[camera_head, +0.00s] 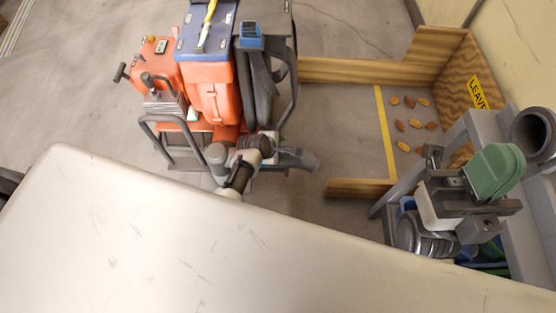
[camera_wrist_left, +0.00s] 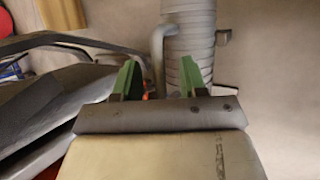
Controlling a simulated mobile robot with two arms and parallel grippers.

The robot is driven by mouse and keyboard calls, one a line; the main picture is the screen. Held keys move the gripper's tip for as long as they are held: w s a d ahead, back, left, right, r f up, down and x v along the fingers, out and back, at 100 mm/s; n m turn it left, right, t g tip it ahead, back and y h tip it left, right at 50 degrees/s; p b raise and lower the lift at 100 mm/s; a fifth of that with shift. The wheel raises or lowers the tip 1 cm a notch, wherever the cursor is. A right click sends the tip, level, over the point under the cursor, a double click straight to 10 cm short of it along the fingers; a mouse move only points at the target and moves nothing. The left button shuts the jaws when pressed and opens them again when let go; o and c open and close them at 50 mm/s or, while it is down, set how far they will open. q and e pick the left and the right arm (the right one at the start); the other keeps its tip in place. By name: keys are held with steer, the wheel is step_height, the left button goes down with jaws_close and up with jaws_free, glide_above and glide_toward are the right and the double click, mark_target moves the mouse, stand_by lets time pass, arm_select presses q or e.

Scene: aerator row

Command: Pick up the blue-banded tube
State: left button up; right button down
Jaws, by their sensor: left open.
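I cannot make out a tube with a blue band in either view. In the left wrist view my left gripper (camera_wrist_left: 159,76) is open, with two green fingers apart. Behind the gap stands a grey ribbed pipe (camera_wrist_left: 188,45) with a curved side pipe; I see no blue band on it. No object is visibly held between these fingers. In the head view my right gripper (camera_head: 492,168) shows at the right as a green part over a grey bar and pale body. Its finger gap is not clear.
A cart with an orange machine (camera_head: 212,95) and a blue case (camera_head: 207,48) stands at the upper middle. A wooden-edged bay with leaves (camera_head: 409,101) lies to its right. A grey pipe (camera_head: 532,131) is at the right edge. Bare floor (camera_head: 70,80) shows at the left.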

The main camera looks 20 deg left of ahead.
arm_select(q)
steer(key=shift+c, duration=0.3)
jaws_close()
steer(key=shift+r, duration=0.1)
